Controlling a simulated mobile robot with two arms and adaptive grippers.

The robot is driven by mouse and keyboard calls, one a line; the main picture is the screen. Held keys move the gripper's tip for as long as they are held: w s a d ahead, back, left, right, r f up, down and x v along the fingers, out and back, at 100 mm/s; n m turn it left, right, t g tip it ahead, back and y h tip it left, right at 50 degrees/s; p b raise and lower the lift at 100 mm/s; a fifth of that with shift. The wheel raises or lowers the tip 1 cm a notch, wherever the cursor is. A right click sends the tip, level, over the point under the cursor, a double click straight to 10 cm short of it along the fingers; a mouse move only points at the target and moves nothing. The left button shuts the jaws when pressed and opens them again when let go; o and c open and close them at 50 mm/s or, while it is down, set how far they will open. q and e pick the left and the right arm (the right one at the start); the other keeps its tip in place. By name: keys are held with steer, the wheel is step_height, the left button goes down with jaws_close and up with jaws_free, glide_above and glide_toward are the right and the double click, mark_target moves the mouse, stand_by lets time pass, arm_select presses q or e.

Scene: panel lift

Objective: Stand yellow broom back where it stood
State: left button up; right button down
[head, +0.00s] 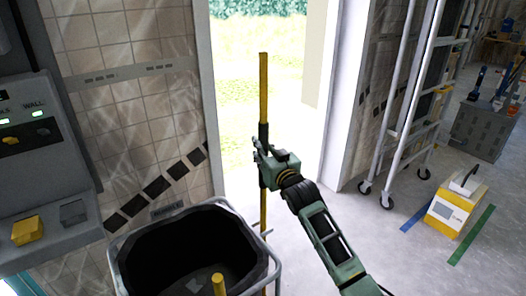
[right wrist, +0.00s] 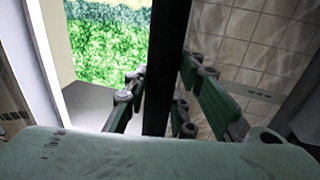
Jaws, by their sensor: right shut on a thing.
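The yellow broom (head: 263,85) shows as a tall, nearly upright yellow pole with a dark grip section. It stands in front of the bright doorway, behind the right rim of a black bin. Its lower end is hidden by the bin's edge. My right gripper (head: 262,160) is shut around the pole at the dark section. In the right wrist view the dark pole (right wrist: 161,70) runs between the green fingers (right wrist: 155,105). My left gripper is not in view.
The black-lined bin (head: 135,250) with a grey frame stands close in front. A tiled wall (head: 130,100) and a control panel (head: 35,150) are at left. A wheeled ladder (head: 410,110), yellow box (head: 457,205) and grey crate (head: 482,130) are at right. Floor between is clear.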

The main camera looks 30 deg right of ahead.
steer(key=shift+r, duration=0.1)
steer(key=c, duration=1.9)
jaws_free()
steer(key=shift+d+f, duration=0.15)
steer(key=shift+f, duration=0.1)
steer(key=o, duration=0.4)
steer(key=shift+o, duration=0.2)
steer(key=shift+s+r, duration=0.1)
steer(key=shift+r, duration=0.05)
steer(key=s+a+b, duration=0.1)
steer(key=s, duration=1.1)
steer(key=shift+w, duration=0.1)
